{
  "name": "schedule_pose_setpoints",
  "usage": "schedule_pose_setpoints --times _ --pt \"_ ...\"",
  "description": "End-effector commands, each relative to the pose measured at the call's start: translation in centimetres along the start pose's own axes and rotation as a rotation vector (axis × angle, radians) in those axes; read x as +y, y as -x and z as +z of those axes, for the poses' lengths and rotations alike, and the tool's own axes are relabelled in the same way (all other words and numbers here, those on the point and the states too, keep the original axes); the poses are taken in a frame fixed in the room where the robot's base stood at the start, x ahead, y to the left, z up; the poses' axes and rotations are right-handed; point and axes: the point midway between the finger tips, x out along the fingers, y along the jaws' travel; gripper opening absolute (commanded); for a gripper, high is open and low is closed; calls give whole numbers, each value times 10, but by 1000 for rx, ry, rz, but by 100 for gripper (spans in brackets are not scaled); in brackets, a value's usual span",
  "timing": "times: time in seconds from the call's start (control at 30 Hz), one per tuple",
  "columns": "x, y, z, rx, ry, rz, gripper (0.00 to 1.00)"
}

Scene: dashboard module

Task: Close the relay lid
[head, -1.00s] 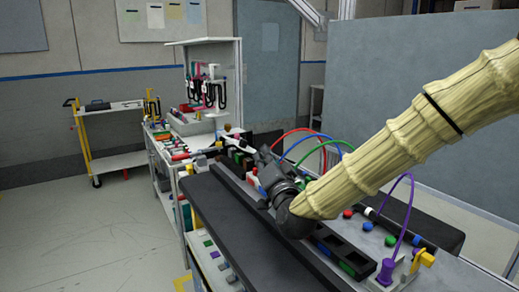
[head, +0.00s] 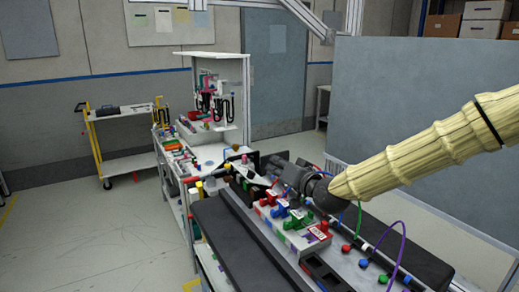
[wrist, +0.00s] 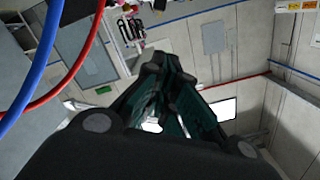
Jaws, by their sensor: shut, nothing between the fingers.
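My gripper (wrist: 166,72) is shut and empty in the wrist view, its dark fingers close together. In the head view my wrist reaches in from the right and hangs over the far part of the dashboard module (head: 312,268). Dark parts of the module and my gripper overlap there, and I cannot tell them apart cleanly. The relay lid cannot be made out for certain in either view, so its angle is unclear. The wrist view looks past the fingers at walls and shows no lid.
Red, blue (head: 297,214) and green connectors sit on the module near a white labelled block (head: 318,232). A purple cable (head: 390,228) loops at the right, and red and blue cables (wrist: 40,55) cross the wrist view's left side. A yellow cart (head: 118,165) stands far left.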

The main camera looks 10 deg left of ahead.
Motion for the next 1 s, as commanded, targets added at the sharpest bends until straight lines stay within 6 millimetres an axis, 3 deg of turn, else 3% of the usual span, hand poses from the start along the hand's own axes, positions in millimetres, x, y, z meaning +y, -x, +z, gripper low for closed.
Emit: schedule_pose_setpoints --times 0.03,0.1,0.53,1.0 --pt "-4 1 -17 -26 15 2 0" --pt "-1 2 -23 -64 40 3 0" --pt "11 4 -32 -172 111 9 0" --pt "11 -53 -24 -172 109 9 0"
